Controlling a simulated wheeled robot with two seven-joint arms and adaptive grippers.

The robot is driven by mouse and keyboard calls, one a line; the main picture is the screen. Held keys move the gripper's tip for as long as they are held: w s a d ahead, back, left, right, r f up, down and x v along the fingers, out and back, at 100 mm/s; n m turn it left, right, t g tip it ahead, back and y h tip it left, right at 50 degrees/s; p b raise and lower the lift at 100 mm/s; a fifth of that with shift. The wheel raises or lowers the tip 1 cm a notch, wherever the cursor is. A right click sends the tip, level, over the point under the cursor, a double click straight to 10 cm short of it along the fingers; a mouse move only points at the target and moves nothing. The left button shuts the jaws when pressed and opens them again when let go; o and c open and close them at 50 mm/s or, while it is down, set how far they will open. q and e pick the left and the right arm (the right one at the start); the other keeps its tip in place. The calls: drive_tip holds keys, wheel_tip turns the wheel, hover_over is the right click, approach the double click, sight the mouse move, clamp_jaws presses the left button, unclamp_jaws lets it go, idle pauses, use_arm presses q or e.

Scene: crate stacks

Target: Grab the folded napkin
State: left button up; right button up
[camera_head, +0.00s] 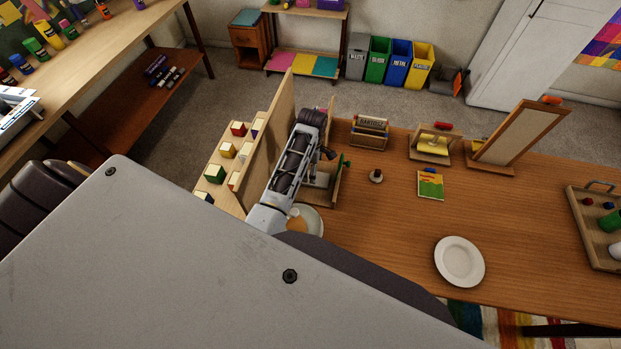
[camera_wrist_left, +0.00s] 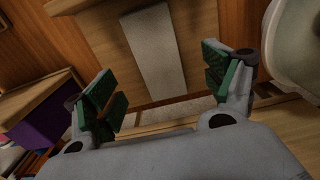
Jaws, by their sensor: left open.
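A long, flat, pale grey strip, which looks like the folded napkin (camera_wrist_left: 155,50), lies on a wooden board in the left wrist view, ahead of and between my fingers. My left gripper (camera_wrist_left: 163,90) is open, with green pads spread wide to either side and nothing between them. In the head view my left gripper (camera_head: 337,173) is beside a tall wooden panel (camera_head: 268,130), and the arm largely hides what lies under it. I cannot tell from these views whether the pads touch anything. My right gripper is not in view.
A white plate (camera_head: 459,261), a small knobbed object (camera_head: 376,176), a wooden tray (camera_head: 592,235) and a framed board (camera_head: 521,135) stand on the table (camera_head: 390,225). Its middle is mostly clear.

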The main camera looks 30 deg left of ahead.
use_arm(q)
drive_tip(key=shift+f, duration=0.6)
drive_tip(key=shift+f, duration=0.15)
drive_tip(key=shift+w+a+f+p, duration=0.15)
drive_tip(key=shift+f+p, duration=0.35)
drive_tip(key=shift+f, duration=1.95)
drive_tip(key=c, duration=1)
drive_tip(key=shift+r, duration=0.15)
drive_tip(key=shift+r+b, duration=0.5)
drive_tip(key=shift+r, duration=4.4)
